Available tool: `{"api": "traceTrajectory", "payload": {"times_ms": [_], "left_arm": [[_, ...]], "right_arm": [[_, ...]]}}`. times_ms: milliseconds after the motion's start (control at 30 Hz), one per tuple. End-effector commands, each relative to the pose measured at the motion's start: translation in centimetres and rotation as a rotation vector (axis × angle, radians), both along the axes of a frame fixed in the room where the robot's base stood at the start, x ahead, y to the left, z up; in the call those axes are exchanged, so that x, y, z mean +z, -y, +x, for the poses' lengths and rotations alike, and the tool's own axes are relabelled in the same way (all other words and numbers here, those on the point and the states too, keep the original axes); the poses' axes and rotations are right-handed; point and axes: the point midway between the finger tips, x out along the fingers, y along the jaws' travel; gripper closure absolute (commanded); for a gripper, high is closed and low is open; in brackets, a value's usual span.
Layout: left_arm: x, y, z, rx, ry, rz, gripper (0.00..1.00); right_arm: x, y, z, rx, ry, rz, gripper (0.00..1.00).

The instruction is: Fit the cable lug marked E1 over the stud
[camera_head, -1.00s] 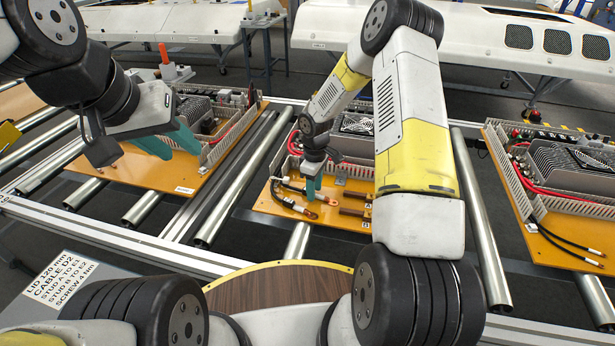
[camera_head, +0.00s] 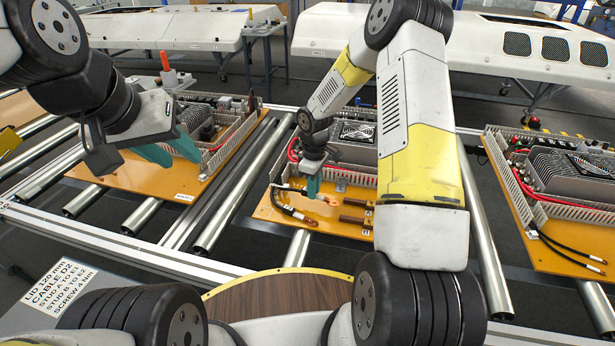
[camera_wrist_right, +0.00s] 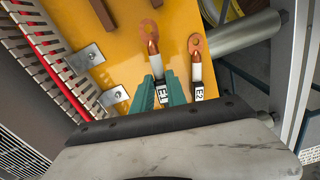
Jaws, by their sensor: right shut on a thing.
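Two dark brown bars (camera_head: 355,203) lie right of the gripper. I cannot make out the stud. My left gripper (camera_head: 180,157) has its teal fingers apart, empty, over the left board.
A grey slotted duct wall (camera_wrist_right: 42,55) and two metal tabs with holes (camera_wrist_right: 85,58) stand left of the held lug in the wrist view. A metal roller (camera_wrist_right: 232,35) shows beyond the board edge. A similar board with black cables (camera_head: 570,240) is at the right.

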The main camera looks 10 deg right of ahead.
Motion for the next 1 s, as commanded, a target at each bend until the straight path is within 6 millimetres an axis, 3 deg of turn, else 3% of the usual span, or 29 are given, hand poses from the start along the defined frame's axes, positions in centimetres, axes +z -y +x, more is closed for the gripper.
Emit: {"api": "traceTrajectory", "payload": {"times_ms": [300,500,700,1000], "left_arm": [[0.0,0.0,0.0,0.000,0.000,0.000,0.64],[0.0,0.0,0.0,0.000,0.000,0.000,0.64],[0.0,0.0,0.0,0.000,0.000,0.000,0.64],[0.0,0.0,0.0,0.000,0.000,0.000,0.64]], "right_arm": [[0.6,-3.5,-7.1,0.007,-0.005,0.000,1.00],[1.0,-5.2,-10.7,0.006,-0.005,0.000,1.00],[1.2,-6.2,-12.8,0.005,-0.005,0.000,1.00],[1.2,-6.5,-13.6,0.002,-0.004,0.000,1.00]]}}
